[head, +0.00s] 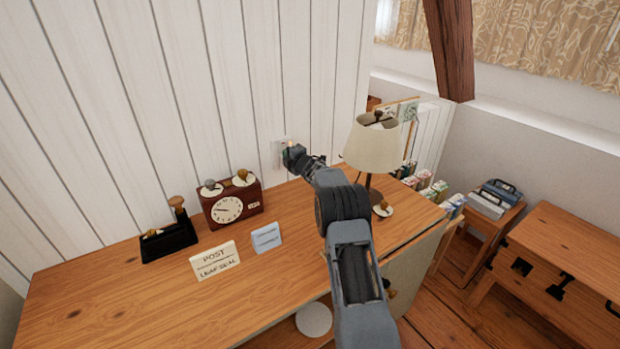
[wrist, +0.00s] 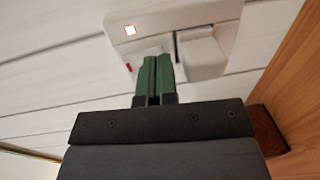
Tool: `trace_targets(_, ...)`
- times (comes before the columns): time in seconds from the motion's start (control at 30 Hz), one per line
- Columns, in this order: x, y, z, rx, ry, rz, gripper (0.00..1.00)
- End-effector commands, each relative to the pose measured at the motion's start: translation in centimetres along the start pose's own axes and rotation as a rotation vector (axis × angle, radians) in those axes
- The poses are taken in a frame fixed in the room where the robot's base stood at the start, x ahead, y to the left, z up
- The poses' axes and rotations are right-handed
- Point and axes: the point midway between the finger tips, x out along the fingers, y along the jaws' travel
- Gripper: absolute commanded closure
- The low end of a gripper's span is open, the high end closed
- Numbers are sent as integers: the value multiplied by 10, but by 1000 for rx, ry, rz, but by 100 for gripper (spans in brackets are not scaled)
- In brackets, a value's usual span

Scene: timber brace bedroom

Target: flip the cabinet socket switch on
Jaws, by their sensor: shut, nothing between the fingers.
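The cabinet socket (head: 279,152) is a pale plate on the white plank wall above the wooden cabinet top, mostly behind my gripper in the head view. In the wrist view the socket plate (wrist: 165,30) fills the upper middle, with a small lit square (wrist: 130,30), a red mark, and a raised white block (wrist: 202,54) on its right. My gripper (wrist: 154,62) is shut and empty, its green fingertips in front of the plate's lower part. Whether the fingertips touch the plate, I cannot tell. In the head view my gripper (head: 289,149) reaches the wall at the socket.
A lamp (head: 373,147) stands close right of my gripper. A lower wooden table (head: 570,250) is at far right.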

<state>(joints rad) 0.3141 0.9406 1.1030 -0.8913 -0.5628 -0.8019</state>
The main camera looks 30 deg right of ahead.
Motion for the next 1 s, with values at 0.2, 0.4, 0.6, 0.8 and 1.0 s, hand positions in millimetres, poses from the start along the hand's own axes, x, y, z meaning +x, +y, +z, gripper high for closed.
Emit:
trace_targets(0.2,-28,-10,-6,-2,9,2,100)
trace_targets(0.4,-73,-18,2,1,-3,1,100)
trace_targets(0.6,-122,-27,4,-1,-6,3,100)
trace_targets(0.8,-164,-36,2,-1,-4,2,100)
trace_targets(1.0,-195,-43,2,0,-2,3,100)
